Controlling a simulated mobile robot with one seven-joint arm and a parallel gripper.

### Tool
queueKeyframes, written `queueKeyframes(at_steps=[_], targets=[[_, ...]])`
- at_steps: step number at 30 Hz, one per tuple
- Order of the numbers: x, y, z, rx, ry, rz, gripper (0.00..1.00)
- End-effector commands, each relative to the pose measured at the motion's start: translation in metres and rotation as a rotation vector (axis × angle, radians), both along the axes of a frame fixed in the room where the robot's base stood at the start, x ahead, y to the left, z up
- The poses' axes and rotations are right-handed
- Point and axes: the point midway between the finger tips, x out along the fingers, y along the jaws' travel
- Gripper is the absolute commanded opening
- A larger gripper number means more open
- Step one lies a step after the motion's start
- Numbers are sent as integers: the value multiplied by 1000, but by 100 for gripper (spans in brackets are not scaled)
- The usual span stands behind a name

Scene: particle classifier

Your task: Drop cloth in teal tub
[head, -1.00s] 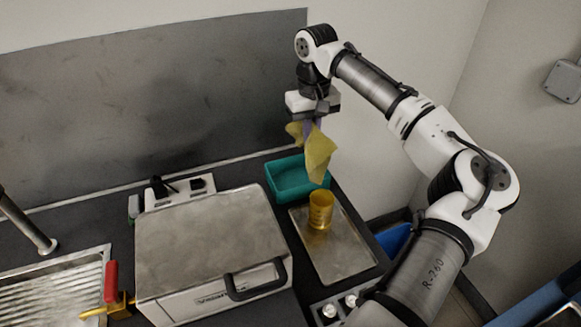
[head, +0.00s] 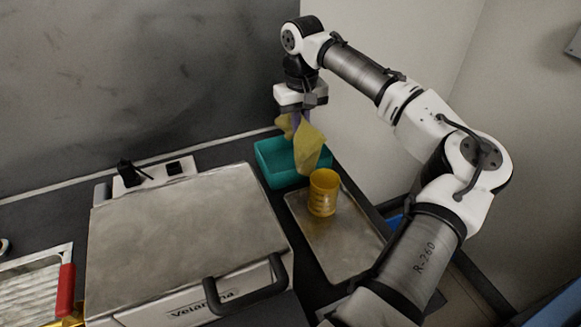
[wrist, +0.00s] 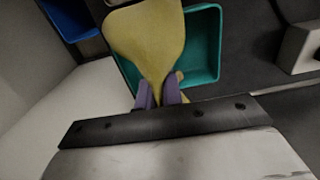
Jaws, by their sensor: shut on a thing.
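A yellow cloth (head: 308,146) hangs from my gripper (head: 300,116), which is shut on it. In the wrist view the cloth (wrist: 146,42) spreads out from between the purple fingertips (wrist: 160,92). The teal tub (head: 268,156) stands on the dark counter, behind and below the cloth in the head view. In the wrist view the tub (wrist: 210,50) lies beyond the fingers, with the cloth covering its left part. The cloth is over or close to the tub's right side; the gap in height is hard to tell.
An amber beaker (head: 322,193) stands on a metal tray (head: 330,242) in front of the tub. A large grey-lidded machine (head: 185,235) with a black handle fills the counter to the left. A wall rises behind the tub. A blue bin (wrist: 70,18) shows in the wrist view.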

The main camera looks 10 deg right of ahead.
Motion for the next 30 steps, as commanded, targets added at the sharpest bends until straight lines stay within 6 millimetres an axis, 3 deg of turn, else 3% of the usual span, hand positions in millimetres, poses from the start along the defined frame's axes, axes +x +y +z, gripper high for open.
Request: queueKeyframes(at_steps=[1,4,14,15,20,26,30], targets=[[0,0,-12,-2,0,0,0],[0,0,-19,-2,-1,0,0],[0,0,-21,0,-1,0,0],[0,0,-21,0,-1,0,12],[0,0,-21,0,-1,0,33],[0,0,-21,0,-1,0,33],[0,0,-21,0,-1,-1,51]])
